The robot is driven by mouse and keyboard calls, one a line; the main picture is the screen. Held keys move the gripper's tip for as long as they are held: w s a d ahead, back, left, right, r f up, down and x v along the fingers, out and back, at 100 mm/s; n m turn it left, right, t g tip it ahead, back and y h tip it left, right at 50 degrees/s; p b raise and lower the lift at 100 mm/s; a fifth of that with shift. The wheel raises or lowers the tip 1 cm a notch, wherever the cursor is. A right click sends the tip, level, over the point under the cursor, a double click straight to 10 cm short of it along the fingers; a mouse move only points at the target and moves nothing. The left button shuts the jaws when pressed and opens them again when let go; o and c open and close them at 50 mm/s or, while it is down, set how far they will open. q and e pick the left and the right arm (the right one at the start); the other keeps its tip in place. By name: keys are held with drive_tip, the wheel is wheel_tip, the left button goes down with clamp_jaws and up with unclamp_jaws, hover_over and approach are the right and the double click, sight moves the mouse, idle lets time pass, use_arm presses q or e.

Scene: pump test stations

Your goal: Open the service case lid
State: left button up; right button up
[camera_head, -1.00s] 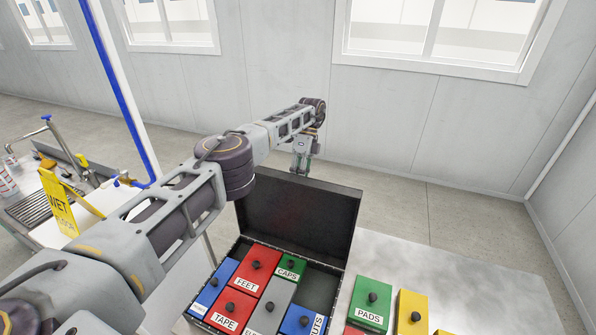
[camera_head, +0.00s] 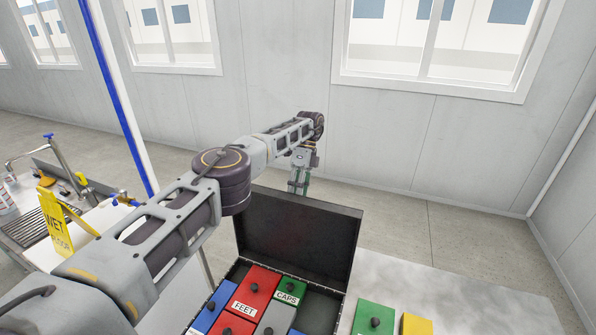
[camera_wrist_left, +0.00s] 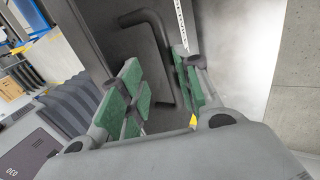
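The black service case (camera_head: 228,275) stands on the table with its lid (camera_head: 300,235) raised steeply, its dark inner side facing me. My left gripper (camera_head: 298,186) is at the lid's top edge, pointing down, with its fingertips partly hidden behind the lid. In the left wrist view, the green-padded fingers (camera_wrist_left: 162,88) are apart. A dark bent handle (camera_wrist_left: 150,22) shows between and beyond them; I cannot tell whether a finger touches it. My right gripper is in neither view.
Labelled boxes with black knobs, including red FEET (camera_head: 257,283) and green CAPS (camera_head: 291,288), sit in the case. A green box (camera_head: 373,318) and a yellow box (camera_head: 416,324) stand to its right. The metal tabletop (camera_head: 480,295) beyond is bare. A yellow wet-floor sign (camera_head: 57,225) is at left.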

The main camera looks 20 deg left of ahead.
use_arm(q)
drive_tip(key=shift+r, duration=2.9)
drive_tip(key=shift+r, duration=1.1)
